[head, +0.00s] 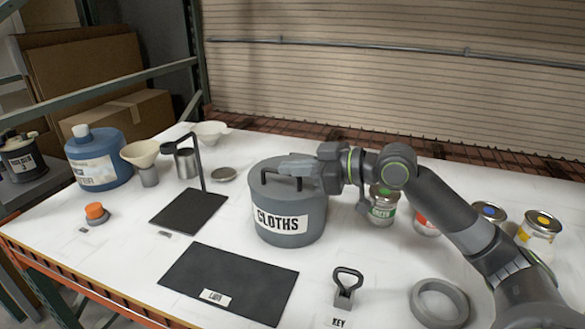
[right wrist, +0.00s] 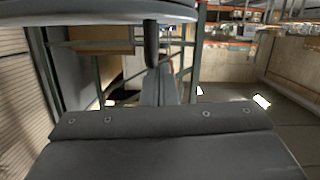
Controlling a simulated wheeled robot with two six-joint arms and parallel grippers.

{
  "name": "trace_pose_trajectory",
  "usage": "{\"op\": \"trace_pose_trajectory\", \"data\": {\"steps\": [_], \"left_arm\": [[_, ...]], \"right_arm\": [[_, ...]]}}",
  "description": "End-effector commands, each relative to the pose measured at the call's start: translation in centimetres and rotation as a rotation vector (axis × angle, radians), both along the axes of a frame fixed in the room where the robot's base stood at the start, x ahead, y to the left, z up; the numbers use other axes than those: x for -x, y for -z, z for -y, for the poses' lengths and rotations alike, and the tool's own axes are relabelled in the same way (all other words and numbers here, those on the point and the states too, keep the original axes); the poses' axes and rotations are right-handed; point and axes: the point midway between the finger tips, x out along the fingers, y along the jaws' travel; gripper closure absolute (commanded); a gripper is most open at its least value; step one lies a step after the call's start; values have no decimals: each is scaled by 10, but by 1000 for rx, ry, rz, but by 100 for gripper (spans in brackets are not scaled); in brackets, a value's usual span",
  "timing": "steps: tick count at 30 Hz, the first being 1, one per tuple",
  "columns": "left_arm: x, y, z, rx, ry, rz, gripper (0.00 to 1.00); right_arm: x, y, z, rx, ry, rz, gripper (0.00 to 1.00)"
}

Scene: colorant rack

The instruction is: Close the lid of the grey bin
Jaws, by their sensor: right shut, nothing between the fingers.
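The grey bin (head: 290,238) labelled CLOTHS stands upright in the middle of the white table. My arm covers the lid's right rear part, so I cannot tell if a small gap is left there. My right gripper (head: 283,166) reaches in from the right over the lid, shut and empty, its tips at the handle. In the right wrist view the shut fingers (right wrist: 158,85) lie close to a dark handle post (right wrist: 151,45) and the lid's edge (right wrist: 95,13). My left gripper is out of sight.
Green, red, blue and yellow paint cans (head: 540,232) stand right of the bin, partly behind my arm. A black mat (head: 228,282), a key stand (head: 346,288) and a grey ring (head: 440,302) lie in front. A black stand (head: 189,211) is at left.

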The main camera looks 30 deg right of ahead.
Motion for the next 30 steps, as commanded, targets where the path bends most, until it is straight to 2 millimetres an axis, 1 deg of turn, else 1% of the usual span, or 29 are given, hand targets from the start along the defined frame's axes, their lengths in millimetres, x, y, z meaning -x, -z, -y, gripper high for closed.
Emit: {"op": "trace_pose_trajectory", "data": {"steps": [5,8,15,16,17,18,22,30], "left_arm": [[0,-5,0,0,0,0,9],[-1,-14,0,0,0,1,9],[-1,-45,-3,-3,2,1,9],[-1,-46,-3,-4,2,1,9],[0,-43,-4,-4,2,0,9],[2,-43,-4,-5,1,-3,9],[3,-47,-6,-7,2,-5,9],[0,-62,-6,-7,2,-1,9]], "right_arm": [[0,-5,0,0,1,-1,100],[0,-14,-1,0,2,-1,100],[-2,-46,-2,1,8,0,100],[-1,-47,-1,3,9,0,100],[3,-42,3,6,11,-1,100],[6,-42,6,8,12,-2,100],[17,-45,14,7,11,-3,100],[38,-52,30,6,12,-5,100]]}}
